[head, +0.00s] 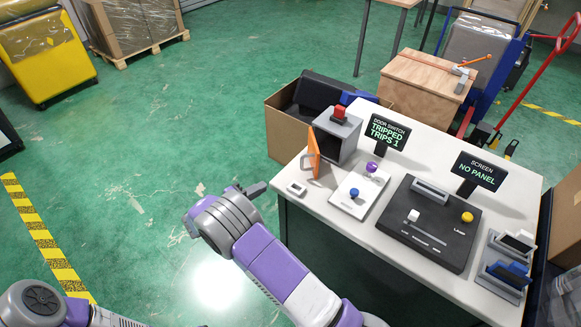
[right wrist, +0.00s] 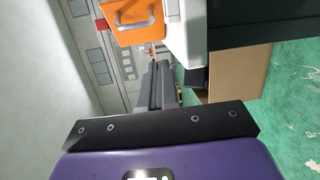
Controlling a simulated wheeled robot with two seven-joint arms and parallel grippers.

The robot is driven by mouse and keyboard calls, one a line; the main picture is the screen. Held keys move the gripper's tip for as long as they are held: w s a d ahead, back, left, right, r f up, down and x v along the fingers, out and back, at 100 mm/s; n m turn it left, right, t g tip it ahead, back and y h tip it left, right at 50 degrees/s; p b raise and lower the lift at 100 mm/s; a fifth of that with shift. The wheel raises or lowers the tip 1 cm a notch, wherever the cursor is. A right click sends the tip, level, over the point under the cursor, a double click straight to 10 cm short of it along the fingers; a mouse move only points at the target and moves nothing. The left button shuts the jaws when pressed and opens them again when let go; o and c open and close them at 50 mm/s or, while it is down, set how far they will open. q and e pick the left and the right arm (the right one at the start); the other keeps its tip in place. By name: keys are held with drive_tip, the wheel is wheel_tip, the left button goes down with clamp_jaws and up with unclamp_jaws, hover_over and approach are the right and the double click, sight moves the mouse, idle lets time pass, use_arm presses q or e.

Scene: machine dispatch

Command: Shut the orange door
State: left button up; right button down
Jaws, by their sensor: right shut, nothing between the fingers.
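The orange door (head: 313,152) stands open on the front left of a small grey box (head: 340,137), showing as a narrow slanted panel. The box's dark inside is visible beside it. In the right wrist view the orange door (right wrist: 122,20) shows at the top with a pale handle. My right gripper (head: 258,188) is shut and empty, left of the white table and apart from the door. Its dark fingers also show in the right wrist view (right wrist: 160,82), pointing forward. My left arm shows at the bottom left, but its gripper is out of view.
A sign (head: 385,130) reads door switch tripped, trips 1. A red knob (head: 339,113) tops the box. The white table (head: 335,215) holds a white pad (head: 345,203), a black panel (head: 425,240) and a screen sign (head: 480,170).

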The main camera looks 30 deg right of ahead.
drive_tip(key=shift+m+t+h, duration=0.3)
drive_tip(key=shift+h, duration=0.3)
drive_tip(key=w+d+r, duration=0.1)
drive_tip(key=d, duration=0.2)
drive_tip(key=w+d, duration=0.1)
drive_tip(key=d, duration=0.1)
drive_tip(key=w+d+r, duration=0.1)
drive_tip(key=d, duration=0.2)
drive_tip(key=shift+d+r+b, duration=0.3)
drive_tip(key=shift+r+b, duration=0.05)
drive_tip(key=d, duration=0.1)
drive_tip(key=s+d, duration=0.1)
drive_tip(key=d, duration=0.1)
drive_tip(key=shift+s, duration=0.25)
use_arm(q)
drive_tip(key=shift+f, duration=0.5)
use_arm(e)
drive_tip(key=shift+s+d, duration=0.25)
drive_tip(key=shift+d, duration=0.05)
use_arm(q)
drive_tip(key=shift+d, duration=0.1)
use_arm(e)
drive_tip(key=shift+s+t, duration=0.1)
drive_tip(key=shift+t, duration=0.2)
